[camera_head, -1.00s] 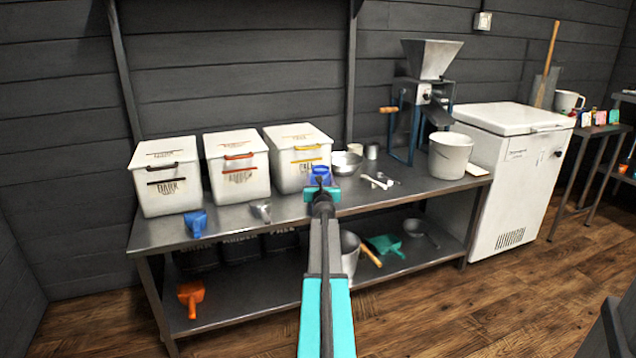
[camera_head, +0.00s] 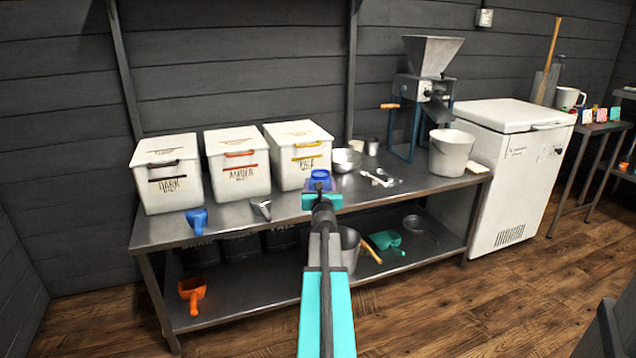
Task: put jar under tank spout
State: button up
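My gripper (camera_head: 322,199) is in the middle of the head view, in front of the worktable's front edge. It is seen from behind along my arm, so its fingers are hidden. A small blue object (camera_head: 320,178) shows just past its tip. I cannot tell whether it is held or stands on the table behind, nor whether it is the jar. I can make out no clear jar elsewhere. No tank with a spout is recognisable in this view.
A white chest freezer (camera_head: 520,185) stands right. The wooden floor in front is clear.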

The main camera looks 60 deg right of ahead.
jog(key=shift+r+v, duration=0.15)
jog(key=shift+v, duration=1.25)
jog(key=shift+r+v, duration=0.1)
jog(key=shift+v, duration=1.35)
jog(key=shift+w+a, duration=0.2)
jog(key=shift+w, duration=0.05)
